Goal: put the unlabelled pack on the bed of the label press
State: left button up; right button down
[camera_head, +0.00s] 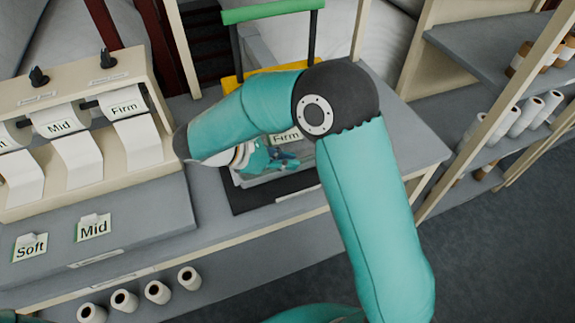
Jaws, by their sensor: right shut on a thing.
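My right gripper (272,160) reaches down over a pale, clear-sided tray (270,182) in the middle of the counter. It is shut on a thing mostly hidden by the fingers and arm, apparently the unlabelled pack. Whether that thing touches the tray floor cannot be told. A "Firm" card (286,137) shows just behind the fingers. A frame with a green handle (272,10), black posts and a yellow part stands behind; I cannot tell if it is the label press, and no press bed is clearly visible. My left gripper is out of view.
A dispenser (85,127) with Mid and Firm paper strips stands at left. Soft (30,247) and Mid (93,228) cards lie on the grey surface before it. White rolls (157,292) sit below; more rolls (533,112) fill right shelves. Counter right of my arm is clear.

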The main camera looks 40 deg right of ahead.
aim_at(287, 175)
jog(key=shift+f, duration=1.7)
jog(key=shift+s, duration=0.1)
jog(key=c, duration=1.2)
grip_release()
jog(key=shift+p, duration=0.3)
jog(key=b+v, duration=0.1)
jog(key=v, duration=1.1)
jog(key=shift+d, duration=0.1)
